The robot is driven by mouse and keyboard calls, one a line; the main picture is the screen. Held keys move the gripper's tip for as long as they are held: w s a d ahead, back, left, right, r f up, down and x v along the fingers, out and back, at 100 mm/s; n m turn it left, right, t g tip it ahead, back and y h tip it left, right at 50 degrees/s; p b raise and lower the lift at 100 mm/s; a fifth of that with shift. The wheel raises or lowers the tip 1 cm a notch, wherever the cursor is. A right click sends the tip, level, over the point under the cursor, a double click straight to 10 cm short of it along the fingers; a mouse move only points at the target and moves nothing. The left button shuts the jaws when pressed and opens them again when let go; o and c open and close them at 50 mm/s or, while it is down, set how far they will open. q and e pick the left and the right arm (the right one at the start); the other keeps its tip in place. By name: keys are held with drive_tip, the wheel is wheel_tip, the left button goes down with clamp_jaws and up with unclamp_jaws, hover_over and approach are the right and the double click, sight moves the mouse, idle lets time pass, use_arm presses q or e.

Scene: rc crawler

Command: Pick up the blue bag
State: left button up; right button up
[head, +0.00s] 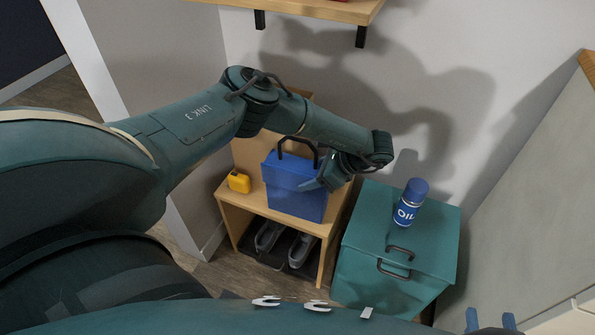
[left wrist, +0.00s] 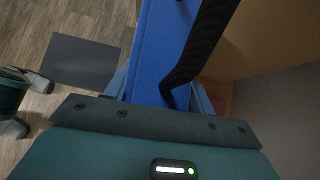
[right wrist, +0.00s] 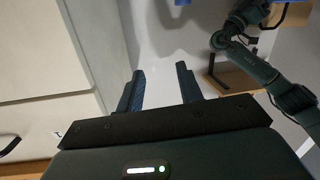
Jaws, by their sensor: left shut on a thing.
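The blue bag (head: 294,195) with a black handle (head: 297,142) is at the wooden bench, upright near its front edge; I cannot tell whether its base touches the bench top. My left gripper (head: 313,184) is at the bag's upper right side. In the left wrist view the blue bag (left wrist: 155,50) runs between the fingers of my left gripper (left wrist: 160,92), which is shut on it, and the black handle rises across the view. My right gripper (right wrist: 161,88) is open and empty, well away from the bag; its fingertips show at the bottom right of the head view (head: 490,321).
The wooden bench (head: 326,238) holds a small yellow object (head: 239,182), with grey shoes (head: 301,250) below. A teal chest (head: 390,291) with a blue oil can (head: 410,203) on its lid stands close right of the bench. A wooden shelf (head: 325,9) overhangs at the wall.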

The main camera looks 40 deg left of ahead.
sight(315, 152)
use_arm(q)
drive_tip(key=shift+r, duration=0.15)
use_arm(e)
drive_tip(key=shift+r, duration=0.1)
